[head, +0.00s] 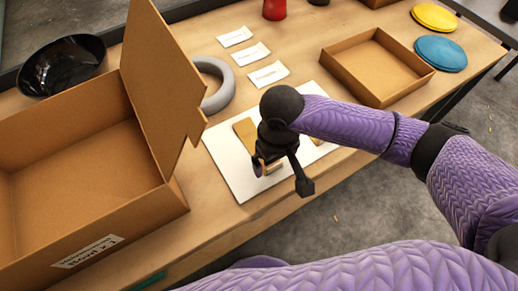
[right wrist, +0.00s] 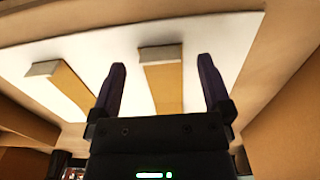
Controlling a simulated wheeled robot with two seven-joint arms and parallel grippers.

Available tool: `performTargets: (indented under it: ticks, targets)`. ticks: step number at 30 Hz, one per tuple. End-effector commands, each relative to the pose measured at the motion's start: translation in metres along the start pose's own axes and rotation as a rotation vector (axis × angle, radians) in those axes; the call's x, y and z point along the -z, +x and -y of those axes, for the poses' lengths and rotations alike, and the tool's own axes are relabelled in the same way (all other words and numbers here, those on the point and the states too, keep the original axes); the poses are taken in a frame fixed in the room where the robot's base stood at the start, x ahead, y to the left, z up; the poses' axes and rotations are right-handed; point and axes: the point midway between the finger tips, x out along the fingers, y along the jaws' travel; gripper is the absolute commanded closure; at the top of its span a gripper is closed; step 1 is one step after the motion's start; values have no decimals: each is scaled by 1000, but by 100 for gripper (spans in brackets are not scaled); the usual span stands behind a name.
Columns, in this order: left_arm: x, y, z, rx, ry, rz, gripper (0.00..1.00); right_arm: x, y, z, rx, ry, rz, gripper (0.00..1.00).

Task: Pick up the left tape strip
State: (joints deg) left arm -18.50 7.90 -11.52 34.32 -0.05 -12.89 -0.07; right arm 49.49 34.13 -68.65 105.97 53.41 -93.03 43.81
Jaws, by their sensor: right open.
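A white board (head: 226,161) lies on the wooden table, with tan tape strips on it. The left tape strip (head: 244,131) shows its far part; my right gripper (head: 281,175) hides its near part. A second strip (head: 317,141) is partly hidden behind my arm. In the right wrist view, my right gripper (right wrist: 162,66) is open and empty. One strip (right wrist: 163,84), with a grey-brown end, lies between its fingers in the picture, apparently the left one. Another strip (right wrist: 66,86) lies left of the fingers. I cannot tell the height above the board. My left gripper is out of view.
A large open cardboard box (head: 75,196) stands close left of the board, its flap raised. A grey ring (head: 214,88), white labels (head: 251,54) and a shallow cardboard tray (head: 372,69) lie beyond. A black bowl (head: 62,66) is at the far left.

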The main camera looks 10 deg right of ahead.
Motion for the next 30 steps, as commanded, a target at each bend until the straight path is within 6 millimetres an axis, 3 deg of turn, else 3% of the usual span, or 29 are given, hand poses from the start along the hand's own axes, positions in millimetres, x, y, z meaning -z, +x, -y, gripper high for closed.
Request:
performTargets:
  ticks: [1,2,8,11,22,28,30]
  targets:
    - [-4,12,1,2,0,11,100,-1,18,0,0,0,5,0]
    - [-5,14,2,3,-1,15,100,-1,22,0,-1,-1,5,0]
    - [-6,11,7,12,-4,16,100,0,21,0,-1,-1,-1,0]
    - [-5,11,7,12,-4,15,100,0,20,0,-1,-1,-1,17]
    - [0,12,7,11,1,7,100,0,20,0,-1,-1,-1,95]
    - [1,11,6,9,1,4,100,0,20,0,-1,-1,-1,97]
    - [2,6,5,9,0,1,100,0,11,0,-1,-1,-2,97]
